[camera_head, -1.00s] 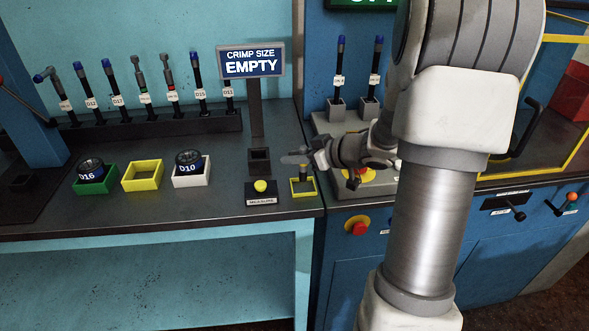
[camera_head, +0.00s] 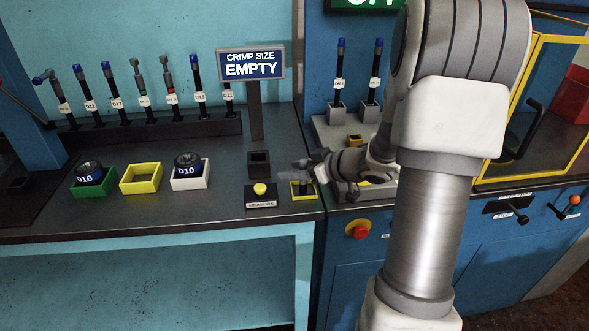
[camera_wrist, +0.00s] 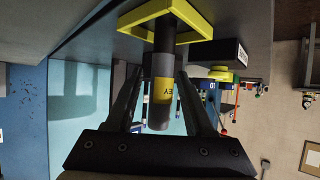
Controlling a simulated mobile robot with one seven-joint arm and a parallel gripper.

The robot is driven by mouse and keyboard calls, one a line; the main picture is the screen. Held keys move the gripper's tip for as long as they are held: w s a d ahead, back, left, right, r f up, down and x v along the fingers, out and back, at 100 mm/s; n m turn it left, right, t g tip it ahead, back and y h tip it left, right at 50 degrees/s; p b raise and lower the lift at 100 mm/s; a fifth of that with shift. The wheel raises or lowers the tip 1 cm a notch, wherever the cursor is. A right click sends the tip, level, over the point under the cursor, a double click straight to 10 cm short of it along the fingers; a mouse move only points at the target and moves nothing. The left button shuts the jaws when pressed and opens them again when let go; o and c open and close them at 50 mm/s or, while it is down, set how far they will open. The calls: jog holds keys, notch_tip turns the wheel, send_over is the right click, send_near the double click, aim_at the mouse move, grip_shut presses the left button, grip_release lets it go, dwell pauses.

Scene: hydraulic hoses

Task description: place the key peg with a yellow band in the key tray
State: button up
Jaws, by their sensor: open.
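In the head view the small yellow key tray (camera_head: 314,196) is at the bench's front right corner, partly behind my gripper (camera_head: 297,171). My gripper also shows in the wrist view (camera_wrist: 158,90), open, with one finger on each side of the peg.
A black box with a yellow button (camera_head: 260,189) stands left of the key tray. Behind it is the "CRIMP SIZE EMPTY" sign (camera_head: 251,65). Green (camera_head: 94,190), yellow (camera_head: 141,190) and white (camera_head: 190,184) bins are further left. A yellow-framed guard (camera_head: 507,100) is at the right.

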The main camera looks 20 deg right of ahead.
jog(key=shift+r, duration=0.25)
jog(key=p+v, duration=0.3)
jog(key=v, duration=0.9)
jog(key=shift+f, duration=0.1)
